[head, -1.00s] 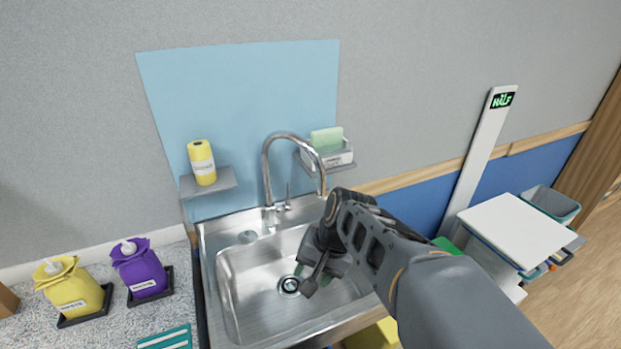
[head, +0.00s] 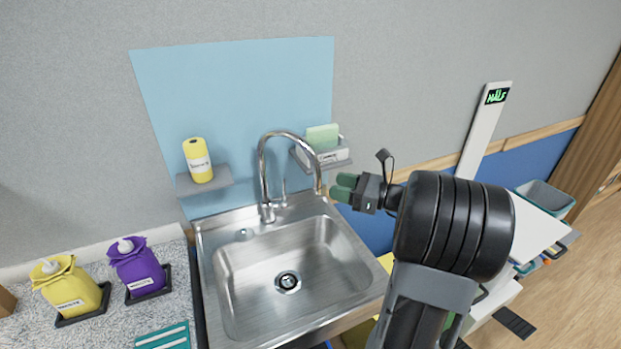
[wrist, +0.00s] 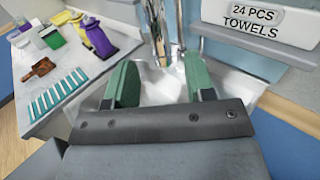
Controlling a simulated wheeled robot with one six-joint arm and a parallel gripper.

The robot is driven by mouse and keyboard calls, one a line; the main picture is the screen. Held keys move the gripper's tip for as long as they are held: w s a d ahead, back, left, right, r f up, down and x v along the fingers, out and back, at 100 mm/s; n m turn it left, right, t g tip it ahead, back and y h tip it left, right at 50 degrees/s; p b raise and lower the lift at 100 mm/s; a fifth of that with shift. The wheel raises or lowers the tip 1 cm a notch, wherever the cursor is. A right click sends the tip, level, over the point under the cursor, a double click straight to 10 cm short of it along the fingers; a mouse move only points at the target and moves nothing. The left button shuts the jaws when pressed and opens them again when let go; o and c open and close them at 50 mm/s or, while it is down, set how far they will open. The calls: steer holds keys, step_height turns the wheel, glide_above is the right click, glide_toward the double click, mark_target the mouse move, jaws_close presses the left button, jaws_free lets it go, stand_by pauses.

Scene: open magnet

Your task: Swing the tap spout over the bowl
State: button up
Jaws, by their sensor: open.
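The chrome tap (head: 264,170) stands at the back rim of the steel sink. Its arched spout (head: 283,134) points right, its tip near the back right part of the sink. The sink bowl (head: 250,300) is empty, with a round drain in its floor. My gripper (head: 338,187) is open just right of the spout tip, its green fingers pointing left. From the head view I cannot tell if they touch. In the wrist view the two fingers (wrist: 160,78) are apart with nothing clearly between them, and the chrome tap (wrist: 157,35) shows beyond them.
A shelf with a towels box (head: 327,156) and a green block is just above my gripper. A yellow bottle (head: 198,160) stands on a left shelf. Yellow (head: 72,290) and purple (head: 138,268) bags sit on the left counter. A white-topped cart (head: 535,225) is at right.

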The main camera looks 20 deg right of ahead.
steer(key=p+x, duration=0.1)
steer(key=x, duration=0.7)
steer(key=shift+w, duration=0.1)
steer(key=shift+c, duration=0.4)
jaws_close()
steer(key=shift+a, duration=0.1)
